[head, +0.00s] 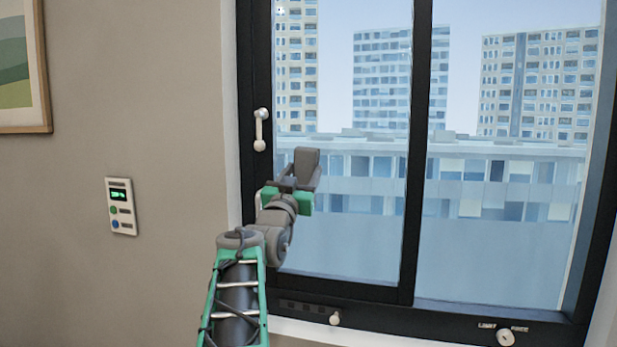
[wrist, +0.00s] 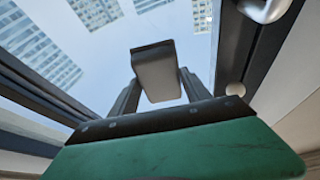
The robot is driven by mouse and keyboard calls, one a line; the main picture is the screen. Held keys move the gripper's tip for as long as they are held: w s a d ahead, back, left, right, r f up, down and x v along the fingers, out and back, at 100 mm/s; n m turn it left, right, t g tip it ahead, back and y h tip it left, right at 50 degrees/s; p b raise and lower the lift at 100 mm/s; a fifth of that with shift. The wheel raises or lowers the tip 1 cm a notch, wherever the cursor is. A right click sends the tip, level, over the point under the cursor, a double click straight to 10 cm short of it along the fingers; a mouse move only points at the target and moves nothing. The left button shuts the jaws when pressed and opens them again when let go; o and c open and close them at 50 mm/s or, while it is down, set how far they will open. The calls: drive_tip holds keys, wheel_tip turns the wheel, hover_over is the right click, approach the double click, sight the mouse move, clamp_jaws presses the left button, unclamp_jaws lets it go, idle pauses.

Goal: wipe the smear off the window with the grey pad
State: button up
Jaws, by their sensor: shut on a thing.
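My gripper (head: 303,183) is shut on the grey pad (head: 306,163), in front of the left window pane (head: 345,235). In the wrist view the pad (wrist: 157,70) sits between the two fingers of the gripper (wrist: 156,90), with the pane and sky beyond it. I cannot tell whether the pad touches the glass. No smear stands out clearly on the glass in either view; part of the pane is hidden behind my arm and the pad.
A white window handle (head: 260,130) is on the dark left frame, close left of my gripper. A dark mullion (head: 415,150) divides the panes. White knobs (head: 335,318) sit on the lower frame. A wall panel (head: 121,206) and a picture (head: 24,65) are at left.

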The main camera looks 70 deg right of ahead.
drive_tip(key=shift+s+a+b, duration=0.15)
drive_tip(key=shift+a+b, duration=0.65)
drive_tip(key=shift+a, duration=0.15)
drive_tip(key=shift+s+a+b, duration=0.2)
drive_tip(key=shift+a+b, duration=0.55)
drive_tip(key=shift+a, duration=0.25)
drive_tip(key=shift+s+a+b, duration=0.15)
drive_tip(key=shift+a+b, duration=0.65)
drive_tip(key=shift+a, duration=0.15)
drive_tip(key=a, duration=0.1)
drive_tip(key=a+b, duration=0.2)
drive_tip(key=shift+s, duration=0.25)
